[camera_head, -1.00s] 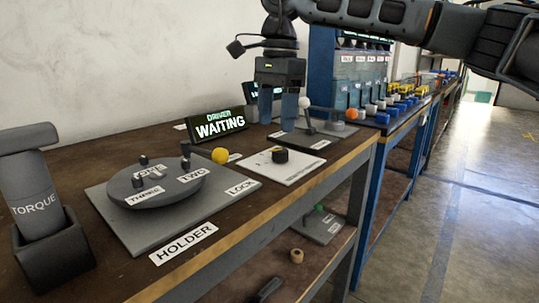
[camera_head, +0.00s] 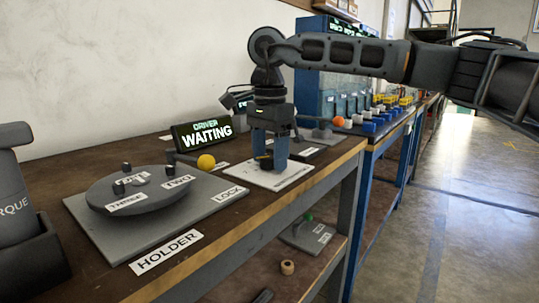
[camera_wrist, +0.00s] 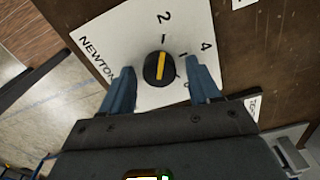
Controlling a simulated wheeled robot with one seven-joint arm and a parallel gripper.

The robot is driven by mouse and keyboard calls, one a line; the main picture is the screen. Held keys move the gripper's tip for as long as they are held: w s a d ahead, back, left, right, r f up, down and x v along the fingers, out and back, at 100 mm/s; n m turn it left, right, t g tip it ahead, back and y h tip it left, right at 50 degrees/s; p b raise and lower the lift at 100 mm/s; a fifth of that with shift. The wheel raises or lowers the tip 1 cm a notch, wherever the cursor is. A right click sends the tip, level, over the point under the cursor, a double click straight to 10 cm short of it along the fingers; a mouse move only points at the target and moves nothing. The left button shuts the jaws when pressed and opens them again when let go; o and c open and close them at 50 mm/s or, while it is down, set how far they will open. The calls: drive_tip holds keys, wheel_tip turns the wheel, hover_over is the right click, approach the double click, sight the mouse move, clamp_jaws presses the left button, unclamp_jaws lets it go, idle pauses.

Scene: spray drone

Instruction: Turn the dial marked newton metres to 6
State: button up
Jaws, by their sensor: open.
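The dial (camera_wrist: 159,67) is a round black knob with a yellow bar, on a white plate (camera_wrist: 128,35) lettered "NEWTON...". The bar's far end points roughly toward the printed 2; a 4 is printed to its right. Other marks are partly hidden. My gripper (camera_wrist: 162,78) is open, its blue fingers on either side of the dial, with visible gaps. In the head view my gripper (camera_head: 269,160) points down over the plate (camera_head: 248,174), and the dial (camera_head: 264,161) shows between the fingers.
A display (camera_head: 203,132) reading "DRIVER WAITING" stands behind. Left of the plate are a yellow ball-ended lever (camera_head: 206,162) and a round grey holder (camera_head: 146,191). A dark "TORQUE" tool (camera_head: 15,200) stands at the far left. Several coloured knobs line the blue bench behind.

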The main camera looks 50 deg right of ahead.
drive_tip(key=c, duration=1)
drive_tip(key=shift+c, duration=0.2)
drive_tip(key=shift+m, duration=0.3)
drive_tip(key=m, duration=0.5)
drive_tip(key=shift+s+r+p, duration=0.1)
drive_tip(key=shift+p, duration=0.25)
drive_tip(key=m, duration=0.6)
drive_tip(key=shift+s+a+m, duration=0.1)
drive_tip(key=shift+m, duration=0.2)
drive_tip(key=m, duration=0.6)
drive_tip(key=shift+a+b, duration=0.1)
drive_tip(key=shift+b, duration=0.2)
drive_tip(key=m+b, duration=0.1)
drive_tip(key=m, duration=0.4)
drive_tip(key=shift+a+m, duration=0.1)
drive_tip(key=shift+m, duration=0.3)
